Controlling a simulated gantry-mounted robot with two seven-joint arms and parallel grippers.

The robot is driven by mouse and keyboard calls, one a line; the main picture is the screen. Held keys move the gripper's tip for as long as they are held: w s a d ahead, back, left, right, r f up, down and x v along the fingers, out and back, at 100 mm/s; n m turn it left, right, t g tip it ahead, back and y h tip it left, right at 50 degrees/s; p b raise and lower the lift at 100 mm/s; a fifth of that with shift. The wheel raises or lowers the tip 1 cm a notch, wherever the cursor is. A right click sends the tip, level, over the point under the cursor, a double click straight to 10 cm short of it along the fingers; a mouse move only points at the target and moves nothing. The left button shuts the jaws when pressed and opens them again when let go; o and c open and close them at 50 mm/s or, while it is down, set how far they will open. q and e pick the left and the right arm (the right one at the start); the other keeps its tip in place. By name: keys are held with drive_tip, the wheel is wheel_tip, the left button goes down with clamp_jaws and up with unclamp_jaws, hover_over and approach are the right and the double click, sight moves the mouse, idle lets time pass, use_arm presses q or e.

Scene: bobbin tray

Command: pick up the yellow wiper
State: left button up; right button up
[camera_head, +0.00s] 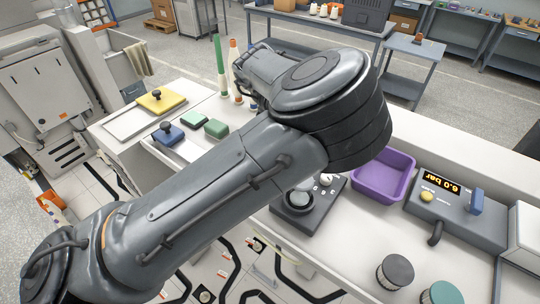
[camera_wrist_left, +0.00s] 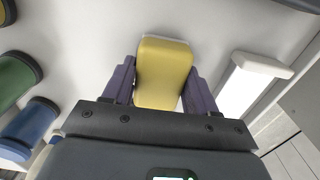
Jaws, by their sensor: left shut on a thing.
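In the left wrist view, the yellow wiper (camera_wrist_left: 163,72), a block with rounded edges, sits between the two purple fingers of my left gripper (camera_wrist_left: 160,85). The gripper is shut on it. A pale surface lies behind the wiper; I cannot tell whether the two touch. In the head view, my left arm crosses the middle and hides its gripper and the held wiper. A different yellow piece with a black knob (camera_head: 160,100) lies on a white tray at the left. My right gripper is in neither view.
A purple bin (camera_head: 383,176) and a grey gauge box (camera_head: 455,210) stand on the right. Blue (camera_head: 166,138) and green (camera_head: 216,129) blocks lie at the left. In the left wrist view, green (camera_wrist_left: 16,76) and blue (camera_wrist_left: 30,124) cylinders are at the left, a white block (camera_wrist_left: 260,65) at the right.

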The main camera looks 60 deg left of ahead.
use_arm(q)
drive_tip(key=r, duration=0.1)
drive_tip(key=r+b, duration=0.1)
drive_tip(key=w+r, duration=0.1)
drive_tip(key=r, duration=0.1)
drive_tip(key=shift+d+b, duration=0.35)
drive_tip(key=shift+d, duration=0.05)
drive_tip(key=w+d+r+b, duration=0.1)
drive_tip(key=w+d+r, duration=0.5)
drive_tip(key=d, duration=0.2)
drive_tip(key=shift+w+r, duration=0.2)
drive_tip(key=shift+r, duration=0.1)
drive_tip(key=shift+d, duration=0.1)
